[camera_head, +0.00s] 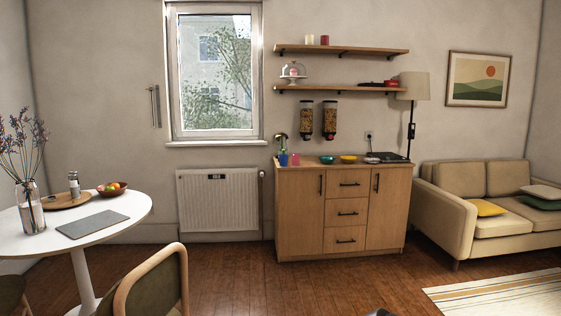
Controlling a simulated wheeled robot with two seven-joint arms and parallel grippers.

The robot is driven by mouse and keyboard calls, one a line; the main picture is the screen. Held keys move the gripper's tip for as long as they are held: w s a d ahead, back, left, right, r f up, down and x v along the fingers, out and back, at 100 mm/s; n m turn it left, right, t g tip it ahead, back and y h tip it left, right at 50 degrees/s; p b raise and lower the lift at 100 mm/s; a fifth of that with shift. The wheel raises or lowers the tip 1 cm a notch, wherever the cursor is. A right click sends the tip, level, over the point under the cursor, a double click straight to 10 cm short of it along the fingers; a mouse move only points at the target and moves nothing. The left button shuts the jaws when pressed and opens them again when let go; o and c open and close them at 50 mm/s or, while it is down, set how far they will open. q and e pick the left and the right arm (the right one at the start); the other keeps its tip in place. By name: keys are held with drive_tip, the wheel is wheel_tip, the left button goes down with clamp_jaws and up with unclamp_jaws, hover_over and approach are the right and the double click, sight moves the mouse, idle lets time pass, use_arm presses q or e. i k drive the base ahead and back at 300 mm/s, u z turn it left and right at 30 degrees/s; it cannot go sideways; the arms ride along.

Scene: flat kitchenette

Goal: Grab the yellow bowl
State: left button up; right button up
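A small yellow bowl (348,159) sits on top of the wooden cabinet (299,215) against the back wall, across the room from me. A teal bowl (327,159) stands just to its left, apart from it. To the right of the yellow bowl lies a dark flat appliance (391,157), with a small pale item between them. Neither of my grippers can be made out in the head view. A small dark shape at the bottom edge is too cut off to identify.
A chair (150,285) is in the left foreground. A beige sofa (450,220) and striped rug (500,297) are at right. Wooden floor (290,285) before the cabinet is clear.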

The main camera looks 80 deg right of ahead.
sight(349, 160)
drive_tip(key=z, duration=3)
